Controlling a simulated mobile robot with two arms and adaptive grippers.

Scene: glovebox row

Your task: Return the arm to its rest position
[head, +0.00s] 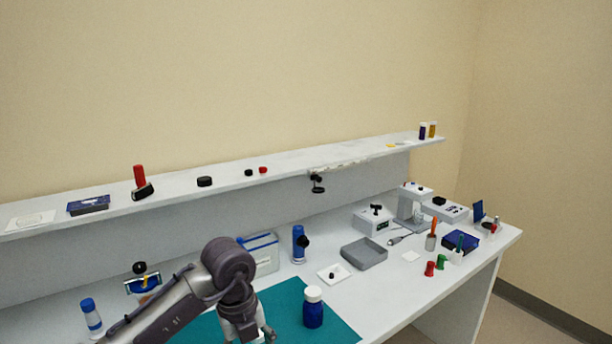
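My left arm comes in from the lower left, bends at a dark joint, and points down. My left gripper (246,331) is at the bottom edge of the head view, over the left part of the teal mat (338,331). Its fingertips are small and partly cut off, so I cannot tell if it is open or shut, or if it holds anything. A blue bottle with a white cap (313,312) stands upright on the mat, to the right of the gripper and apart from it. My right gripper is not in view.
Behind the arm stand a white and blue box (262,254) and a blue bottle (299,243). A grey tray (364,254) and several tools are further right. A blue-capped bottle (91,316) stands at left. A long shelf (215,189) runs along the back.

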